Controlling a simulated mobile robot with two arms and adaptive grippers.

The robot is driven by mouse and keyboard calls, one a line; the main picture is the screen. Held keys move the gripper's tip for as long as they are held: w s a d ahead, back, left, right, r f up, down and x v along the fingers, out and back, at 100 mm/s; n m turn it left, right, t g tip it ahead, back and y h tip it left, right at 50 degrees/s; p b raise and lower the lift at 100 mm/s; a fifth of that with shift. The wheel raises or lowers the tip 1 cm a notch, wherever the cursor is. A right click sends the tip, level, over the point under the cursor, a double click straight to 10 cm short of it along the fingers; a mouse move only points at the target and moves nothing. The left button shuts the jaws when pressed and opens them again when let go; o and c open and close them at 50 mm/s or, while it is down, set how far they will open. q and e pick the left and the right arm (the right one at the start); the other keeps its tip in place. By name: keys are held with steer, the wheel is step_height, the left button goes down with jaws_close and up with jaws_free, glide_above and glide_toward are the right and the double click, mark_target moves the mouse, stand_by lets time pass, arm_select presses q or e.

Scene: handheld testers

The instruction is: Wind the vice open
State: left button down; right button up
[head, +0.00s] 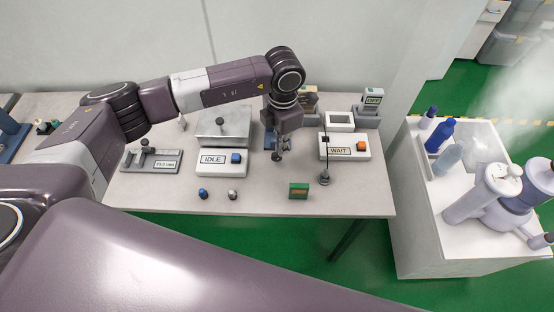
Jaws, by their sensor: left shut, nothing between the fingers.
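My left gripper (280,154) points down over the middle of the bench, shut and empty. A small blue block (268,139) shows just behind it and is mostly hidden by the gripper and wrist. It may be part of the vice, but I cannot tell. No vice handle or jaw gap can be made out, and I cannot tell whether the gripper touches anything. Another blue fixture (10,133) is cut off at the left edge. My right gripper is not in view.
A grey slide gauge (150,161), an IDLE box (222,163) and a WAIT box (344,147) stand around the gripper. A thin stand (325,176) and a green block (298,191) are nearer. A white cabinet (420,215) with bottles stands right. The bench front is mostly clear.

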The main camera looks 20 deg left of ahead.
arm_select(q)
steer(key=shift+f, duration=0.15)
stand_by(0.3)
steer(key=shift+s+a+b, duration=0.1)
steer(key=shift+a+b, duration=0.3)
stand_by(0.6)
steer(key=shift+s+a+f+b, duration=0.2)
steer(key=shift+s+a+b, duration=0.05)
steer(key=shift+a+b, duration=0.2)
stand_by(0.8)
steer(key=shift+r, duration=0.15)
steer(key=shift+w+r, duration=0.1)
steer(key=shift+r, duration=0.15)
steer(key=shift+d, duration=0.1)
steer(key=shift+w+d+b, duration=0.25)
steer(key=shift+d+b, duration=0.05)
steer(key=shift+d, duration=0.55)
